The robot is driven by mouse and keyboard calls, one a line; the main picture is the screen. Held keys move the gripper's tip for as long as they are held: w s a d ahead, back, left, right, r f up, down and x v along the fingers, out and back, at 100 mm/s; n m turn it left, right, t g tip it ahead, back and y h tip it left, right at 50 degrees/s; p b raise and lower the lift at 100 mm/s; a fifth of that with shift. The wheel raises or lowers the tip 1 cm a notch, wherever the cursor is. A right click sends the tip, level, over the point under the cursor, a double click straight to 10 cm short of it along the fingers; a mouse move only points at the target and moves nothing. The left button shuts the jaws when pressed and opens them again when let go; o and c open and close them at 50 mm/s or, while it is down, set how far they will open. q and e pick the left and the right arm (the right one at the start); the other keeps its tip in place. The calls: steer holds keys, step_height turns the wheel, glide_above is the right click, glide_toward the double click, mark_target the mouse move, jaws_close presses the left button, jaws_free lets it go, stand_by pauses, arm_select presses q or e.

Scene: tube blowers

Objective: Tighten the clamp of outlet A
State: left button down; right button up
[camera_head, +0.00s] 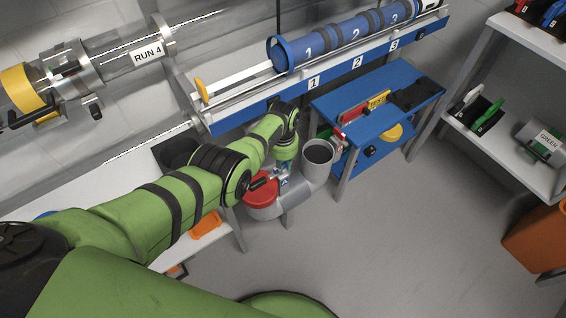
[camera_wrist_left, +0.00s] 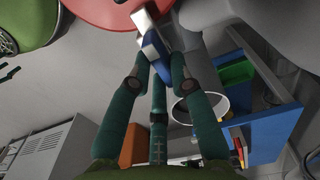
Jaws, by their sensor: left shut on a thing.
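My left gripper (camera_head: 284,170) reaches down in front of the grey branched pipe (camera_head: 294,198). In the left wrist view its teal fingers (camera_wrist_left: 158,68) close on a small blue-and-white piece (camera_wrist_left: 150,45), which is next to a red round cover (camera_wrist_left: 95,10). The red cover (camera_head: 262,192) sits on the pipe's left branch, with a dark handle-like part at its upper edge. The right branch ends in an open round mouth (camera_head: 318,151). The fingers hide part of the held piece, so I cannot tell how the clamp sits. My right gripper is not in view.
A blue bench (camera_head: 350,100) with a red-and-yellow item stands right of the pipe. Above is a blue rail with a tube marked 1, 2, 3 (camera_head: 345,35). A clear tube labelled RUN 4 (camera_head: 130,52) is upper left. The floor at right (camera_head: 400,230) is clear.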

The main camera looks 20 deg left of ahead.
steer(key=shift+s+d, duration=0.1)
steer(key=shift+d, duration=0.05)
arm_select(q)
steer(key=c, duration=1.3)
jaws_free()
steer(key=shift+o, duration=0.9)
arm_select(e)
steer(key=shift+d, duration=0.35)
arm_select(q)
steer(key=shift+r, duration=0.15)
step_height(320, 180, up, 12)
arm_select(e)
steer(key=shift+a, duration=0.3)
arm_select(q)
steer(key=shift+f, duration=0.2)
